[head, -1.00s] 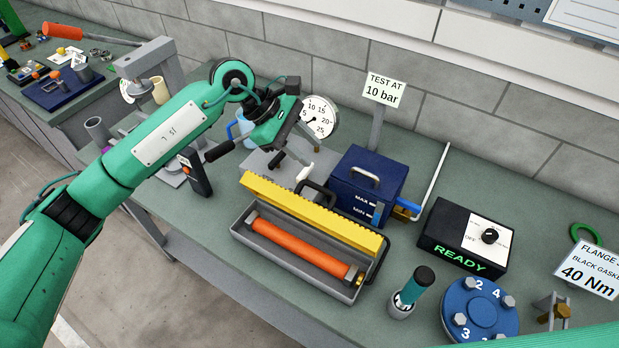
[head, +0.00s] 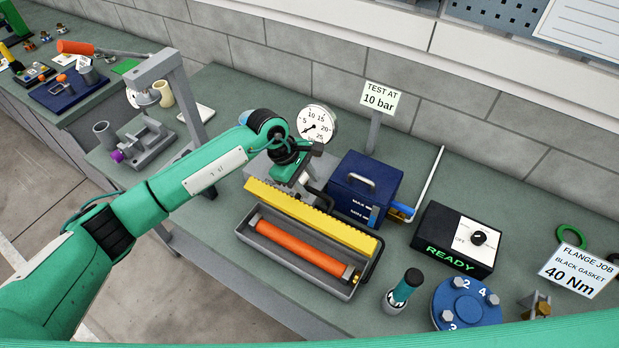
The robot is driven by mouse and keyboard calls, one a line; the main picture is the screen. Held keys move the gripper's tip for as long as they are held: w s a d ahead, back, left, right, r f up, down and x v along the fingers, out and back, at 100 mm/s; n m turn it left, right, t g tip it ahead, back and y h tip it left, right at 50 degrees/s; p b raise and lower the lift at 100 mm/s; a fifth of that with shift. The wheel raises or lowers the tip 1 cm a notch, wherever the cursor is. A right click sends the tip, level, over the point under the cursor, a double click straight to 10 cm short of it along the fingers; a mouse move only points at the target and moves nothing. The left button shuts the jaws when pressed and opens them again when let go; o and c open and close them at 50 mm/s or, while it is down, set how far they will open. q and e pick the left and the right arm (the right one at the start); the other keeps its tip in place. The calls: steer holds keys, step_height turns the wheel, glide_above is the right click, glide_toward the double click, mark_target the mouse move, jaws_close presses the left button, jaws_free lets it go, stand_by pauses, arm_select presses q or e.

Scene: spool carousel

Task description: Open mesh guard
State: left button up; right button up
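The yellow mesh guard (head: 350,232) stands raised along the back edge of a grey trough (head: 300,277). An orange cylinder (head: 292,248) lies uncovered in the trough. A black handle (head: 318,194) shows behind the guard's upper edge, partly hidden. My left gripper (head: 301,183) points down just behind the guard, close to this handle. Its fingertips are small and partly hidden, so I cannot tell whether they touch the handle or how far apart they are. My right gripper is out of view.
A blue tank (head: 362,190) stands right behind the guard, and a pressure gauge (head: 316,124) is behind my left wrist. A black READY box (head: 456,239), a teal-topped tool (head: 405,288) and a blue flange (head: 467,305) are to the right.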

arm_select(q)
steer(key=shift+s+d+f, duration=0.1)
steer(key=shift+d+f, duration=0.25)
steer(key=shift+f, duration=0.45)
steer(key=shift+c, duration=0.5)
jaws_close()
steer(key=w+d+f+g+y+b, duration=0.2)
steer(key=w+b, duration=0.4)
steer(key=b, duration=1)
steer(key=shift+d+f+n+g+b, duration=0.4)
steer(key=shift+d+f+g, duration=0.15)
steer(key=shift+d, duration=0.4)
steer(key=shift+r, duration=0.15)
